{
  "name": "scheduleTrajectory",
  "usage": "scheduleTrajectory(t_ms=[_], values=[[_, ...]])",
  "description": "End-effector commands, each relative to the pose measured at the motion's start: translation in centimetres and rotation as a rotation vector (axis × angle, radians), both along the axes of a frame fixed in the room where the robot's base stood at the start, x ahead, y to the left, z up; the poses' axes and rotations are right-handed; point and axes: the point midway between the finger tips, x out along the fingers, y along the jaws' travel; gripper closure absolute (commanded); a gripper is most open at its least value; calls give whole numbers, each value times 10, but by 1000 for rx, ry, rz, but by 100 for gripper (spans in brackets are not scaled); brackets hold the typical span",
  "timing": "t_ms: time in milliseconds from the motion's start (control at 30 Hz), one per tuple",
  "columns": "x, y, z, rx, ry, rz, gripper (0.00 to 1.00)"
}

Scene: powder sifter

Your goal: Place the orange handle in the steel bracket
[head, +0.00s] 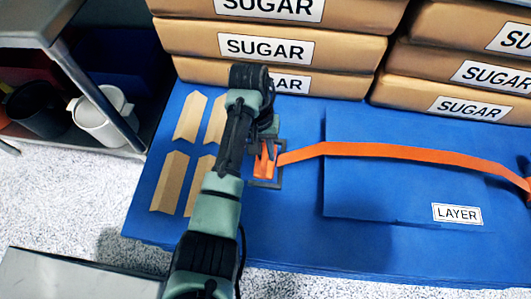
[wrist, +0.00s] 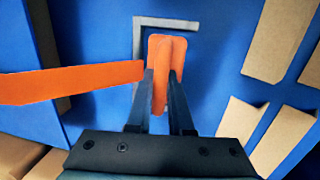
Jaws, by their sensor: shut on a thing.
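My gripper (head: 267,135) is shut on the orange handle (head: 262,166), low over the blue surface. In the wrist view the orange handle (wrist: 158,50) stands between the two dark fingers (wrist: 160,82). The steel bracket (head: 268,184) is a grey angular frame around the handle's spot. In the wrist view the bracket (wrist: 168,22) shows beyond and to the left of the handle. The handle overlaps the bracket's outline; I cannot tell whether it rests in it or hovers above it. The fingers hide part of both.
An orange strap (head: 400,151) runs right from beside the handle across a raised blue layer (head: 380,190) labelled LAYER. Tan angled boards (head: 170,180) lie left of my arm. SUGAR sacks (head: 260,47) are stacked behind. A shelf with mugs (head: 103,115) stands at left.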

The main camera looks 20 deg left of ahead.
Motion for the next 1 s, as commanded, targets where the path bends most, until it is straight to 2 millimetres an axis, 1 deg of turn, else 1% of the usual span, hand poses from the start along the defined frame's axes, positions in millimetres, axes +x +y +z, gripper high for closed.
scheduleTrajectory(t_ms=[333, 367, 500, 533, 767, 867, 967, 1000], values=[[0, 0, -3, 0, 0, 0, 100], [0, 0, -4, 0, 1, 0, 79], [0, 0, -3, 0, 0, 0, 54], [0, 0, -3, 0, 0, 0, 51], [0, 0, -3, 1, 0, 0, 51], [0, 0, 0, 1, -2, -1, 51], [1, 2, 13, 1, -3, -1, 51], [2, 3, 21, 1, -2, -1, 51]])
